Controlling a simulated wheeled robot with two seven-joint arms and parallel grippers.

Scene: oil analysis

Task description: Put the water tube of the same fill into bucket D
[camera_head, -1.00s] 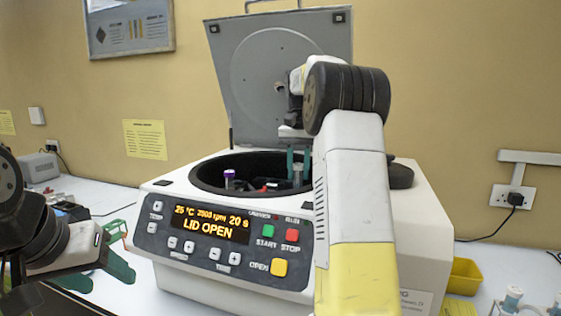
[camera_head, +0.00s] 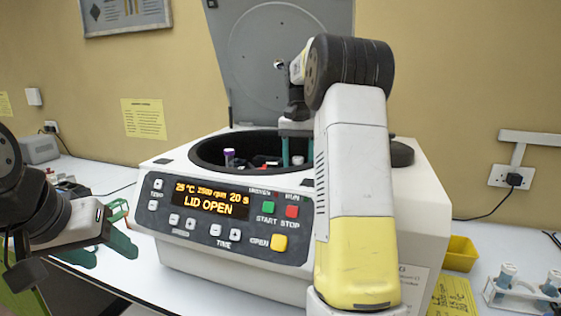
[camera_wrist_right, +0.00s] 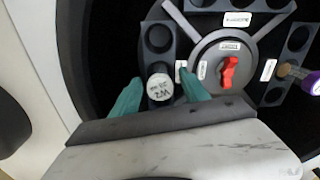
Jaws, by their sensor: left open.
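The centrifuge (camera_head: 240,235) stands open on the bench and its display reads LID OPEN. In the right wrist view, a white-capped tube (camera_wrist_right: 160,87) marked W2 sits upright in a dark bucket (camera_wrist_right: 160,38) of the rotor. My right gripper (camera_wrist_right: 161,80) is open, with one green finger on each side of this cap and small gaps showing. In the head view my right gripper (camera_head: 296,152) reaches down into the bowl, partly hidden by my arm. My left gripper (camera_head: 124,232) is open and empty, left of the centrifuge front. The bucket letters are too small to read.
A purple-capped tube (camera_head: 229,157) stands in another bucket. A red knob (camera_wrist_right: 229,71) is at the rotor's centre. The raised lid (camera_head: 285,65) is behind. A white rack (camera_head: 515,296) with tubes and a yellow bin (camera_head: 460,254) are at the right.

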